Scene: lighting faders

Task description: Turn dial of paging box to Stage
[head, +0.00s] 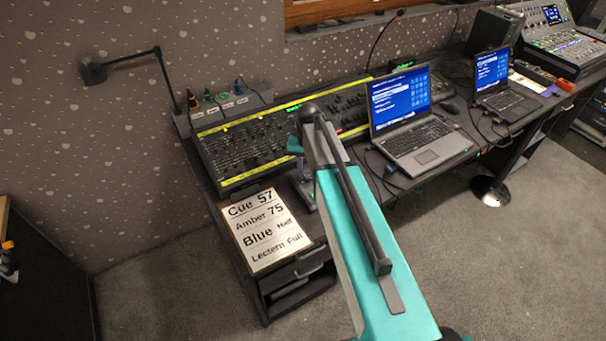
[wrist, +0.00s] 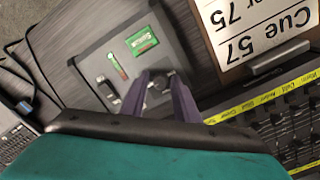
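The paging box (wrist: 98,64) is a grey box on the dark desk in the wrist view. A small green display (wrist: 142,41) with light lettering is on its face, too blurred to read surely. A narrow green-lit strip (wrist: 117,66) and a small dark control (wrist: 107,85) sit beside it. The round dark dial (wrist: 159,83) is at the box's near edge. My gripper (wrist: 161,78) has its two purple fingers apart, one either side of the dial; contact cannot be told. In the head view, my arm hides most of the box, and the purple fingers (head: 304,188) show beside it.
A cue card (head: 265,229) lies at the desk's front left. A fader console (head: 240,148) with yellow strips stands behind. An open laptop (head: 412,120) is to the right, with cables near it. A gooseneck microphone (head: 379,40) rises behind.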

